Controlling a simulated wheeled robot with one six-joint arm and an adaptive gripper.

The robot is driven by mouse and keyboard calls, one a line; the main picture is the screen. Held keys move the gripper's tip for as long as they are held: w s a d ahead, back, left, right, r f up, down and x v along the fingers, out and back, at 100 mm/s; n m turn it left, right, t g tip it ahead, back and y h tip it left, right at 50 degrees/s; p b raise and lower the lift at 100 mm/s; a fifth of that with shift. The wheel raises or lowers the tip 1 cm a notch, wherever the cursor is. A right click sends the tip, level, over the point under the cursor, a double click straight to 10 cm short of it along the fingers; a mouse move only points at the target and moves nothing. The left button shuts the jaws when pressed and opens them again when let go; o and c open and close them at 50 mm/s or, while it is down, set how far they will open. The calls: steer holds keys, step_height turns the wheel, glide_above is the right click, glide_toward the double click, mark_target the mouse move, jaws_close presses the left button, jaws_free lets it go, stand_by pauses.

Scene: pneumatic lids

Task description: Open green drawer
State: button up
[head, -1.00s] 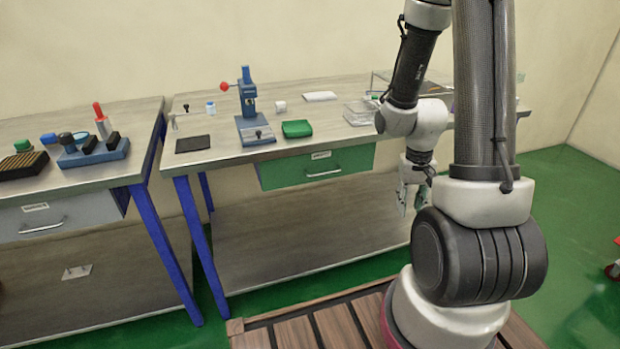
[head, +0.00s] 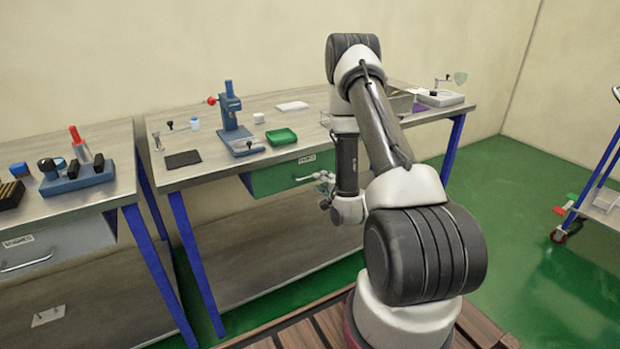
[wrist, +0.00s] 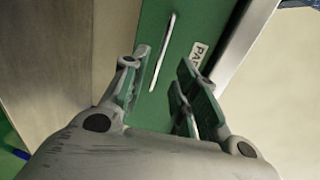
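The green drawer (head: 270,180) sits under the top of the middle workbench, and its front looks flush and closed. Its metal handle also shows in the wrist view (wrist: 162,50), running lengthwise between my open fingers. A white label (wrist: 199,55) is on the drawer front beside the handle. My gripper (head: 322,182) is in front of the drawer near the handle's right end. In the wrist view my gripper (wrist: 160,90) is open, with a finger on each side of the handle line and nothing held. My arm hides the drawer's right part in the head view.
The benchtop (head: 190,177) above carries a blue press (head: 232,115), a green tray (head: 281,137) and a black mat (head: 183,159). A grey drawer (head: 60,245) is in the left bench. A lower shelf (head: 260,250) lies under the drawer. A cart (head: 605,200) stands at right.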

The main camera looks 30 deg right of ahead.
steer(key=x, duration=0.7)
steer(key=shift+w, duration=0.2)
jaws_close()
